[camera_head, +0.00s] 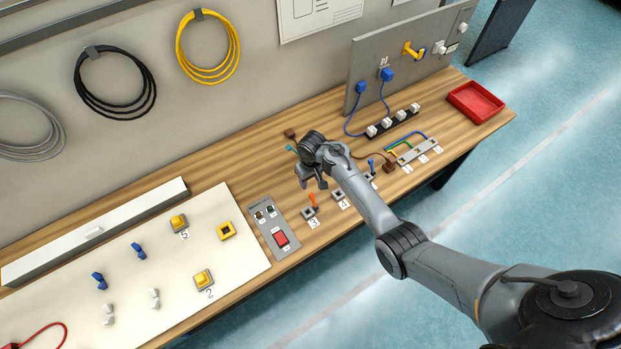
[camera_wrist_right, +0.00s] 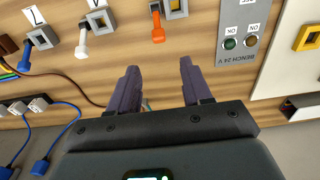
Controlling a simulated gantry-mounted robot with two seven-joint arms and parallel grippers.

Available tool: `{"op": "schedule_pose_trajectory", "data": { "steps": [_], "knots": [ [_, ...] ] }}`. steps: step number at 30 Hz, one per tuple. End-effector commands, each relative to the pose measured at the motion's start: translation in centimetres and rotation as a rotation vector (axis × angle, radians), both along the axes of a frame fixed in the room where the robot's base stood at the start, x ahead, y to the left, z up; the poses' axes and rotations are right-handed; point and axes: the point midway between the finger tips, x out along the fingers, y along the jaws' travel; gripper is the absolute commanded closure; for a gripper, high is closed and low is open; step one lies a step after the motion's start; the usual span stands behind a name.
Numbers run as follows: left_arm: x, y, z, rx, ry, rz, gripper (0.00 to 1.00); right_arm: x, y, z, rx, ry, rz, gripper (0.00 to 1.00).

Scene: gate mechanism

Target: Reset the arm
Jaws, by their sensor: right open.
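My right gripper (camera_head: 312,184) hangs above the bench, left of its wrist, with its fingers pointing down. In the right wrist view its two dark fingers (camera_wrist_right: 159,72) are spread apart with nothing between them. Bare wood shows between and beyond the fingertips. An orange lever (camera_wrist_right: 157,28) stands ahead of them, apart from the fingers; it also shows in the head view (camera_head: 314,198). A white lever (camera_wrist_right: 82,45) and a blue lever (camera_wrist_right: 26,58) are in the same row. My left gripper is in neither view.
A grey switch panel (camera_head: 272,228) with a red switch lies left of the levers. A white board (camera_head: 150,270) with yellow blocks is further left. A power strip (camera_head: 393,121) with blue cables, an upright grey panel (camera_head: 420,58) and a red tray (camera_head: 476,102) are on the right.

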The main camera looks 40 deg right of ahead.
Motion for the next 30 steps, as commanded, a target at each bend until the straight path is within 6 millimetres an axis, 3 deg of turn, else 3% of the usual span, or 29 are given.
{"op": "schedule_pose_trajectory", "data": {
  "steps": [8, 11, 14, 17, 19, 22, 26, 30],
  "knots": [
    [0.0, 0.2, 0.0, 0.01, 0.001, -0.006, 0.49, -0.3, 0.0, -0.3, -0.001, 0.006, 0.0, 0.51],
    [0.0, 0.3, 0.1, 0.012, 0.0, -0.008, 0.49, -1.7, 0.0, -1.5, -0.001, 0.032, 0.0, 0.51],
    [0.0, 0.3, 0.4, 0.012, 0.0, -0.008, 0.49, -4.5, 0.0, -3.9, -0.001, 0.083, 0.001, 0.51],
    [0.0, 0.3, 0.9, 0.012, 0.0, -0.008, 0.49, -9.0, 0.1, -7.1, -0.005, 0.161, 0.008, 0.51],
    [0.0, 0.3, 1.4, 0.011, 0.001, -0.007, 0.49, -13.4, 0.3, -9.3, -0.017, 0.213, 0.022, 0.51],
    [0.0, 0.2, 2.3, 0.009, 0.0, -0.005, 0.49, -19.2, 0.7, -10.6, -0.046, 0.245, 0.035, 0.51],
    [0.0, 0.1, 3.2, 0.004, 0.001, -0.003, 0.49, -25.3, 1.9, -9.7, -0.079, 0.235, 0.061, 0.51],
    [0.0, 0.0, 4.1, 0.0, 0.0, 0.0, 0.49, -30.0, 4.1, -5.9, -0.091, 0.179, 0.106, 0.51]
  ]
}}
